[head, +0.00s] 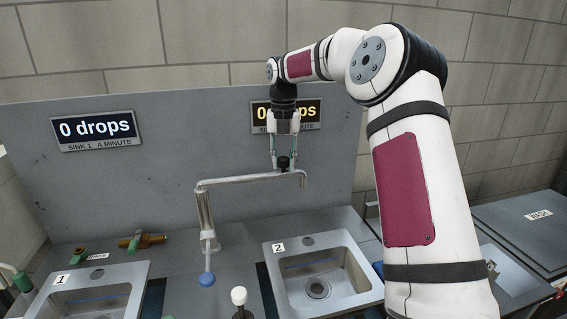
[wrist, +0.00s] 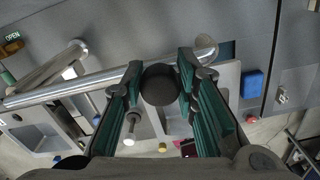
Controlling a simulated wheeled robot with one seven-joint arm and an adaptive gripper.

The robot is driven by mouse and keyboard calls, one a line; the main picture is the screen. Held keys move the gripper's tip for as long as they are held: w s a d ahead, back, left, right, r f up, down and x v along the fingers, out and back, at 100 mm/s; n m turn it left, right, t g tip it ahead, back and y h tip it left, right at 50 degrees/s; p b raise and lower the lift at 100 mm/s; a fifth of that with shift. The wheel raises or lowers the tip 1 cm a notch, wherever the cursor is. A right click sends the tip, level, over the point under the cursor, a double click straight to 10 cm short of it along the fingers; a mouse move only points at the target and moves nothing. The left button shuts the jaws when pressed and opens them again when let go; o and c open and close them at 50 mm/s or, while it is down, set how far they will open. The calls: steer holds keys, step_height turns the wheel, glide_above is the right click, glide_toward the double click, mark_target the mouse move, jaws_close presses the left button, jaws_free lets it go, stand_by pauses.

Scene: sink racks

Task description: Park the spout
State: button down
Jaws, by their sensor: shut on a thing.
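The spout (head: 240,180) is a long grey metal pipe on an upright post (head: 206,222). Its arm reaches right, and its bent-down end (head: 303,180) appears above the back of sink 2 (head: 272,262) in the head view. My gripper (head: 283,160) is shut on a black knob (head: 283,163) on the spout's arm, near that end. In the wrist view the green-padded fingers flank the round black knob (wrist: 160,84), and the spout (wrist: 80,88) crosses behind them. Sink 1 (head: 135,285) is at the lower left.
A sign (head: 97,130) for sink 1 reads "0 drops"; a second sign (head: 312,112) is partly hidden by my arm. A brass valve (head: 142,241), a blue-tipped lever (head: 207,279) and a white knob (head: 239,296) stand around the sinks. A backboard (head: 190,150) rises behind.

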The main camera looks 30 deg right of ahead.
steer(key=shift+w, duration=0.15)
steer(key=c, duration=1.3)
jaws_free()
step_height(320, 180, up, 12)
